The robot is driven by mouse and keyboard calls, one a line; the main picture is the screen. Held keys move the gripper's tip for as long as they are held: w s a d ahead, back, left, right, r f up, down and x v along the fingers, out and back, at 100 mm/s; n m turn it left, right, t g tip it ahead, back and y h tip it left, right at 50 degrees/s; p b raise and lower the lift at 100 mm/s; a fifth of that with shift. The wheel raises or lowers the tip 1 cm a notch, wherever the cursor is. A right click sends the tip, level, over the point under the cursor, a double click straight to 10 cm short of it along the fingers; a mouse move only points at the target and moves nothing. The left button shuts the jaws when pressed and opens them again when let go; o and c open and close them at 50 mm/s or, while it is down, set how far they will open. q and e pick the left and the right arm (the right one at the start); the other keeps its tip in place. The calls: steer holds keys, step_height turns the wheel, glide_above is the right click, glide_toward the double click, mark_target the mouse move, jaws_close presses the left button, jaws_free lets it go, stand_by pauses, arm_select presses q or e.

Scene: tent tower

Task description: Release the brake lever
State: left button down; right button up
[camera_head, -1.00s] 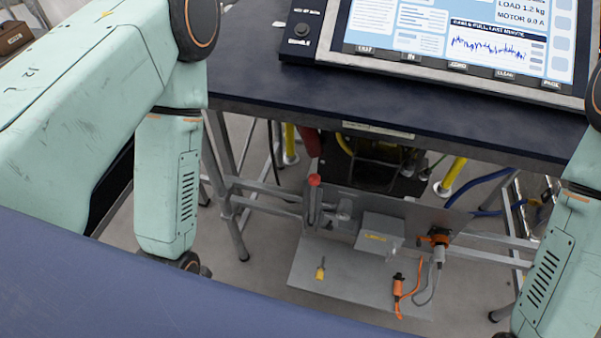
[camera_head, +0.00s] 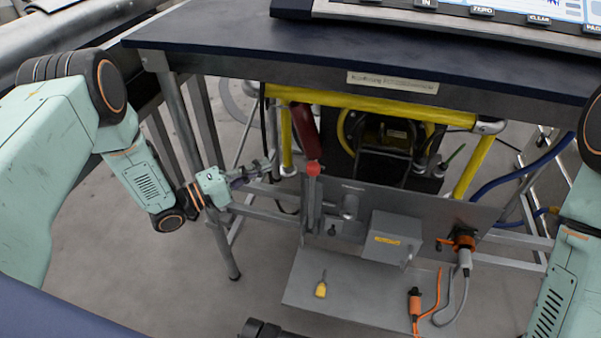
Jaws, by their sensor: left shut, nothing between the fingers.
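The brake lever (camera_head: 312,205) is an upright grey bar with a red knob (camera_head: 313,169) on top, on a grey panel below the table. My left gripper (camera_head: 268,166) comes in from the left, with its dark fingers shut and empty. Its tips are a little left of the red knob and appear apart from it; the depth between them is hard to judge. My right arm (camera_head: 562,270) shows at the right edge, but its gripper is out of view.
A dark table (camera_head: 330,50) with a screen overhangs the panel. A yellow rail (camera_head: 370,103) runs behind the lever. Open floor lies left of the panel.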

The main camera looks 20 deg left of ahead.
arm_select(q)
steer(key=shift+d+r, duration=0.1)
steer(key=shift+r, duration=0.1)
steer(key=w+d+b, duration=0.3)
steer(key=d+b, duration=0.1)
steer(key=d, duration=0.4)
steer(key=shift+w+d, duration=0.35)
steer(key=shift+s+r, duration=0.1)
steer(key=shift+s, duration=0.05)
stand_by(0.4)
